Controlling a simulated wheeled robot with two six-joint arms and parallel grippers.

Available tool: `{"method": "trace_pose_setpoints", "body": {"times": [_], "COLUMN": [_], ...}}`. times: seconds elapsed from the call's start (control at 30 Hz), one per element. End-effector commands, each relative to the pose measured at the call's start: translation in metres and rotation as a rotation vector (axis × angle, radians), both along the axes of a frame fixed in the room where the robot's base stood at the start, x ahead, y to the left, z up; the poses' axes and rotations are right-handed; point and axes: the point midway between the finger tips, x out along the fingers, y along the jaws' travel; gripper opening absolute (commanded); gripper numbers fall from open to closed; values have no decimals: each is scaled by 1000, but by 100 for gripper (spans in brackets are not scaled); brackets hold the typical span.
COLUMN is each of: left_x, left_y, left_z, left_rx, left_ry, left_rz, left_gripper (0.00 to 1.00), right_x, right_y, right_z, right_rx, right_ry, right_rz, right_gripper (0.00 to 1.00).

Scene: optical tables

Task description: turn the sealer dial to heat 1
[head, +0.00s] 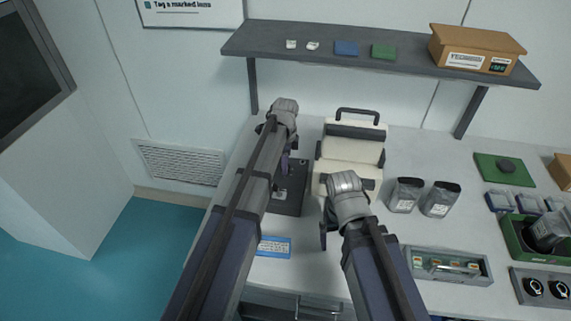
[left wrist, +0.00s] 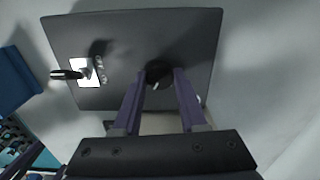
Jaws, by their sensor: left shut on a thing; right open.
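The sealer (head: 350,149) is a cream machine with a dark handle, standing on the table. A dark control panel (head: 293,203) lies at its left, partly hidden by my left arm. In the left wrist view the panel (left wrist: 130,30) fills the upper middle. The black round dial (left wrist: 157,68) with a small white mark sits between the fingertips of my left gripper (left wrist: 160,76), which is shut on it. In the head view my left gripper (head: 284,166) is over the panel and the dial is hidden. My right gripper (head: 324,236) is open in front of the sealer, apart from it.
A white label (left wrist: 87,71) and a small dark switch are on the panel. A blue card (head: 274,246) lies in front of it. Two dark pouches (head: 405,196) stand right of the sealer, with a grey tray (head: 447,266) in front. A shelf (head: 300,53) hangs behind.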

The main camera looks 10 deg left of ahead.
Motion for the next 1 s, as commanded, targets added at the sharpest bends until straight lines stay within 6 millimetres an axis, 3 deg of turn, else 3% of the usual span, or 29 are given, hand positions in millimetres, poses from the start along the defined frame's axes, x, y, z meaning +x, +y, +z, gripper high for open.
{"method": "trace_pose_setpoints", "body": {"times": [0.3, 0.67, 1.0], "left_x": [0, 0, 0], "left_y": [0, 0, 0], "left_z": [0, 0, 0], "left_rx": [0, 0, 0], "left_ry": [0, 0, 0], "left_rz": [0, 33, 266], "left_gripper": [0, 0, 0], "right_x": [0, 0, 0], "right_y": [0, 0, 0], "right_z": [0, 0, 0], "right_rx": [0, 0, 0], "right_ry": [0, 0, 0], "right_rz": [0, 0, 0], "right_gripper": [95, 95, 95]}}
